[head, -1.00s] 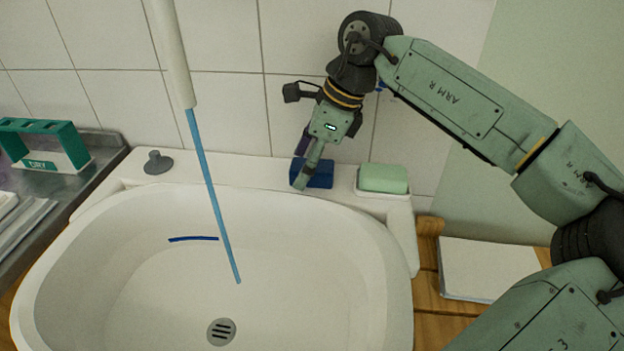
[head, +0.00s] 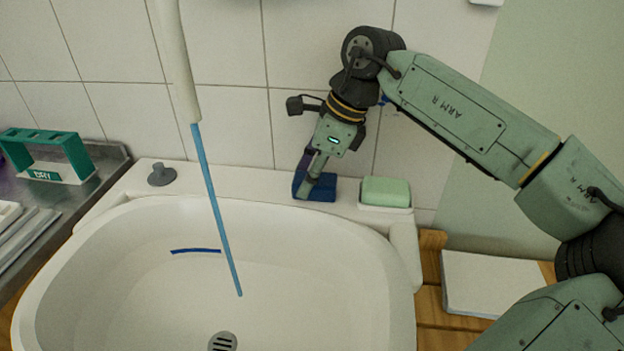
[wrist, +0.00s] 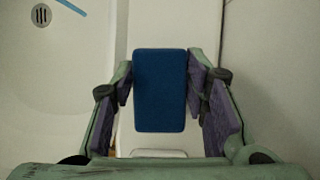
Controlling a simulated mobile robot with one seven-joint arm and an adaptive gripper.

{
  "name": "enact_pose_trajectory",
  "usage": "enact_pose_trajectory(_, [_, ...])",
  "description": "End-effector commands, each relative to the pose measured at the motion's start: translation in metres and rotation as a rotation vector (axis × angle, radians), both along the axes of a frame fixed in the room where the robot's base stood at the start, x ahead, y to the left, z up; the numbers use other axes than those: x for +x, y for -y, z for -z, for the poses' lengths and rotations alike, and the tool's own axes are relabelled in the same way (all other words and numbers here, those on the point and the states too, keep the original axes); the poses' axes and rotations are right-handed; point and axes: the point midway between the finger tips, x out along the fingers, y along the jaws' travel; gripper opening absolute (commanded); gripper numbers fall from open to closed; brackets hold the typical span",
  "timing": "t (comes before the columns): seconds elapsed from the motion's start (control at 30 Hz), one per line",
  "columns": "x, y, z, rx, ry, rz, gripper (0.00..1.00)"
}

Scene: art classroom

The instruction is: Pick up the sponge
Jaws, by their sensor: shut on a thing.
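The sponge (head: 321,193) is a dark blue block on the sink's back ledge, left of the green soap. In the wrist view the blue sponge (wrist: 160,90) lies lengthwise between the two purple-padded fingers. My gripper (head: 313,185) is at the sponge, pointing down, and hides part of it in the head view. In the wrist view my gripper (wrist: 161,97) is shut on the sponge, with a finger at each long side. The sponge appears to be still at ledge level; I cannot tell whether it touches the ledge.
A green soap bar (head: 385,190) in a white dish stands close right of the sponge. The white sink (head: 120,270) lies in front, with a blue water stream (head: 213,205). A tiled wall (head: 225,130) is behind. A grey plug (head: 161,174) sits on the ledge at left.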

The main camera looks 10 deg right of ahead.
Motion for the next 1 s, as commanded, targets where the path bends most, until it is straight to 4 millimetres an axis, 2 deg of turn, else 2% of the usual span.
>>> enact_pose_trajectory(0.17, [0.0, 0.0, -0.012, 0.0, 0.0, 0.0, 0.26])
enact_pose_trajectory(0.37, [0.0, 0.0, -0.04, 0.001, 0.0, 0.0, 0.26])
enact_pose_trajectory(0.47, [-0.018, 0.006, -0.034, 0.0, 0.0, 0.003, 0.26])
enact_pose_trajectory(0.8, [-0.095, 0.025, -0.042, 0.001, 0.002, 0.003, 0.26])
enact_pose_trajectory(1.0, [-0.129, 0.033, -0.046, 0.0, 0.0, 0.002, 0.26])
